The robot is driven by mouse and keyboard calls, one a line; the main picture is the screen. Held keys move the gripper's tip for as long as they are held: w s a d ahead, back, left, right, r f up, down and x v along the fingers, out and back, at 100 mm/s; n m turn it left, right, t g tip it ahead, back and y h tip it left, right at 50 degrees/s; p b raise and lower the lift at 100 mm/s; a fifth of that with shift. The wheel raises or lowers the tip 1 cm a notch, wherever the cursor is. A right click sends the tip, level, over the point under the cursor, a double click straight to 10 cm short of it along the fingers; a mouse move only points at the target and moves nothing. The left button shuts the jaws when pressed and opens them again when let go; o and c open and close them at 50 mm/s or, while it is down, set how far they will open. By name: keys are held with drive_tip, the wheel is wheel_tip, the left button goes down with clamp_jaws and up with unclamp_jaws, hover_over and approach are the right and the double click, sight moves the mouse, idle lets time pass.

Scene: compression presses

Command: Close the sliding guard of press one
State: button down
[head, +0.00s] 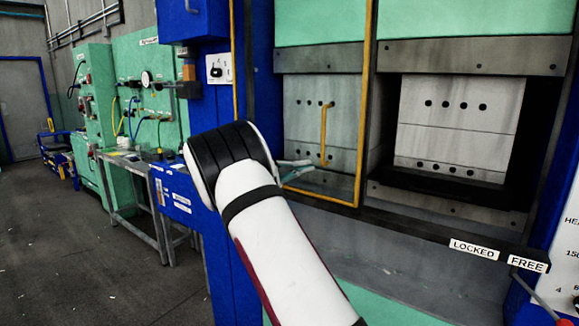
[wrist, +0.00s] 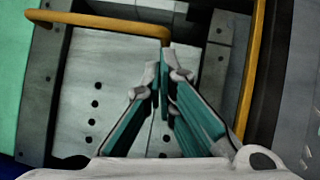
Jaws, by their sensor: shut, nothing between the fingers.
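The sliding guard is a yellow-framed panel (head: 367,85) in front of the left part of the press opening. The right part of the opening is uncovered. The guard's yellow bar handle (head: 323,130) stands upright in the head view and runs across the top left of the wrist view (wrist: 95,23). A yellow frame bar (wrist: 250,75) shows at right in the wrist view. My gripper (head: 311,163) is near the handle's lower end, its fingers partly hidden by my arm in the head view. In the wrist view its fingertips (wrist: 166,60) are together and empty, close to the handle's end; contact is unclear.
The press's grey holed plates (head: 458,125) show in the uncovered opening. LOCKED and FREE labels (head: 498,255) sit on a rail at lower right, beside a lever (head: 535,298). A blue column (head: 262,80) stands left of the opening.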

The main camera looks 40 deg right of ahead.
drive_tip(key=shift+s+d, duration=0.25)
drive_tip(key=shift+s, duration=0.1)
drive_tip(key=shift+s, duration=0.1)
